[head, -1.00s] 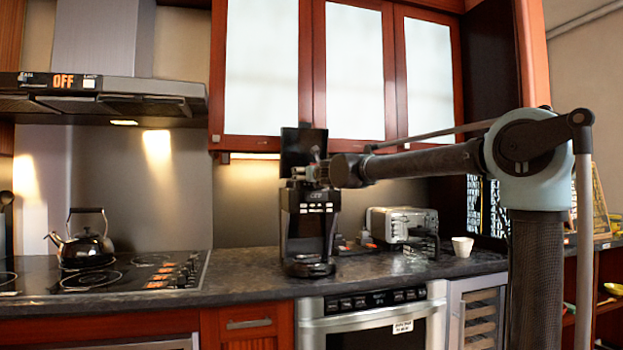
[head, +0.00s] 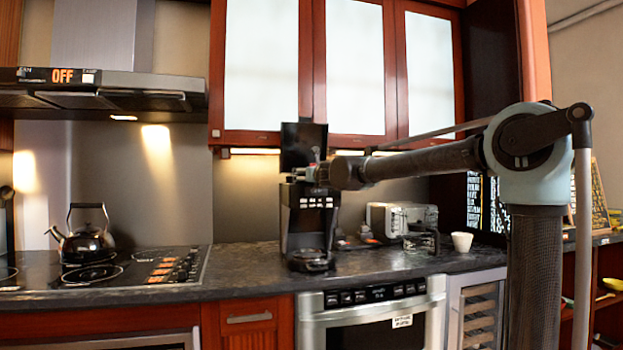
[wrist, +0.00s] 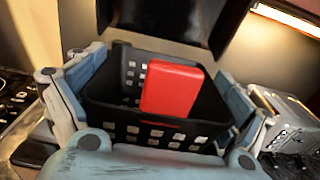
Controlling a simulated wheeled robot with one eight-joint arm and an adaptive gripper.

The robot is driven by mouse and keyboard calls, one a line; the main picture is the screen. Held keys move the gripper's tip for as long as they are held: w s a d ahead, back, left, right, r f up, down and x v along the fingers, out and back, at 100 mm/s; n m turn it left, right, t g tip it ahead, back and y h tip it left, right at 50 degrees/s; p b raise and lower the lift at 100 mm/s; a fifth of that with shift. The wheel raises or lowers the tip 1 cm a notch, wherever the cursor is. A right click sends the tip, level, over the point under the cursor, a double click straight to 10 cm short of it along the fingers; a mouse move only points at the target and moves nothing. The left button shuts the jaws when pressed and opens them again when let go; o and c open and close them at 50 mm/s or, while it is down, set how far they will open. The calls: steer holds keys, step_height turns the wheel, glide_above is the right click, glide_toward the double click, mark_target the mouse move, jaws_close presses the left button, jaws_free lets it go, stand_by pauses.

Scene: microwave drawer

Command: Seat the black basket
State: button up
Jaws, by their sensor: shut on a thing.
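The black basket (wrist: 160,132), with square holes in its walls, fills the middle of the wrist view. My gripper (wrist: 158,92) is shut on it, with grey-blue fingers along its left and right sides. A red block-like piece (wrist: 172,90) stands at the basket's near wall; I cannot tell if it is part of the basket. In the head view my gripper (head: 317,173) is at the top of a black coffee machine (head: 308,225), below its raised lid (head: 303,146). The basket is too small and dark there to tell if it rests in the machine.
A toaster (head: 402,219) and a white cup (head: 462,242) stand right of the machine on the dark counter (head: 240,275). A kettle (head: 86,243) sits on the stovetop at the left. Wall cabinets (head: 355,70) hang above. The counter left of the machine is clear.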

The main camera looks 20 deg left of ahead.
steer(key=shift+f, duration=0.4)
steer(key=o, duration=0.8)
steer(key=v, duration=1.2)
